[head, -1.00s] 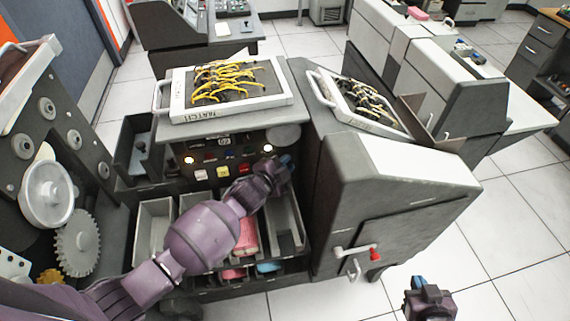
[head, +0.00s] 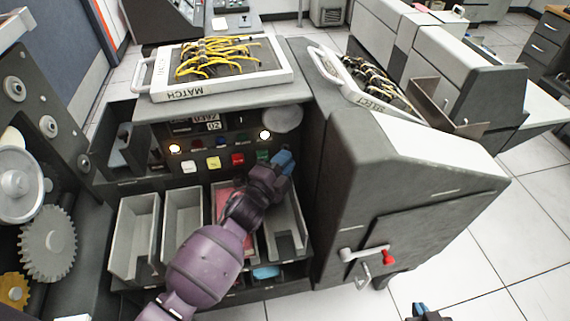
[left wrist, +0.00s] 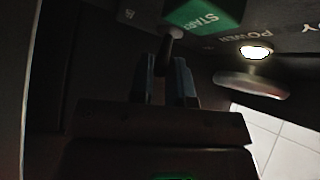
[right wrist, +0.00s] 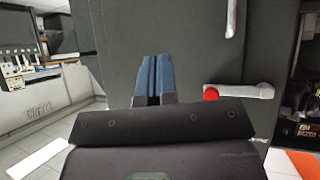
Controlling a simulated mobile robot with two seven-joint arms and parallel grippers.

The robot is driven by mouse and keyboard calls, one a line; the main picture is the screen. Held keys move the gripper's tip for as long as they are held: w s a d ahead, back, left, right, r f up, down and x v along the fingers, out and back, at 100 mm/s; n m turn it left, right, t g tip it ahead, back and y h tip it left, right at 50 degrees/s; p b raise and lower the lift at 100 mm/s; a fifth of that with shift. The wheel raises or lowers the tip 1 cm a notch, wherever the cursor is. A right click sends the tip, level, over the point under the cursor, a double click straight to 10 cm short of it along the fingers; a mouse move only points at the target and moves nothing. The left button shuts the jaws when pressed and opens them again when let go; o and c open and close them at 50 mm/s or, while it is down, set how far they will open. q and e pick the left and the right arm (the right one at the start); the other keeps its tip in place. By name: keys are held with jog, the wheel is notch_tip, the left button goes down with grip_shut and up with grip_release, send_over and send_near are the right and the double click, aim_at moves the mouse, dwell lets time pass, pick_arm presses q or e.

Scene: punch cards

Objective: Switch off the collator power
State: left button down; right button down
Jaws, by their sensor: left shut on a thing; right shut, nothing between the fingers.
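The collator's control panel (head: 222,142) has a lit lamp (head: 265,135) at its right end. In the left wrist view that lamp (left wrist: 257,52) glows beside the word POWER. A small dark toggle lever (left wrist: 168,50) sticks out below the green START button (left wrist: 205,16). My left gripper (left wrist: 168,72) is shut on the toggle lever's end. In the head view my left gripper (head: 285,160) is at the panel's right end and hides the lever. My right gripper (head: 421,309) is shut and empty, low at the right; it also shows in the right wrist view (right wrist: 153,78).
Grey card trays (head: 135,237) lie below the panel, under my left arm. A MATCH plugboard (head: 215,67) sits on top. A grey cabinet (head: 400,200) with a red-tipped handle (head: 388,257) stands at right. White floor is open beyond it.

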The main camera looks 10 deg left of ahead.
pick_arm(q)
jog(key=shift+f+m+t+b, duration=0.4)
jog(key=shift+m+b, duration=0.2)
jog(key=shift+b, duration=0.35)
pick_arm(e)
jog(key=shift+w+a+f, duration=0.15)
jog(key=shift+w+f, duration=0.15)
jog(key=shift+w, duration=0.35)
pick_arm(q)
jog(key=shift+h, duration=0.3)
jog(key=c, duration=1.1)
grip_release()
jog(key=shift+r, duration=0.1)
pick_arm(e)
jog(key=shift+s+f, duration=0.1)
jog(key=shift+s, duration=0.15)
pick_arm(q)
jog(key=shift+s, duration=0.1)
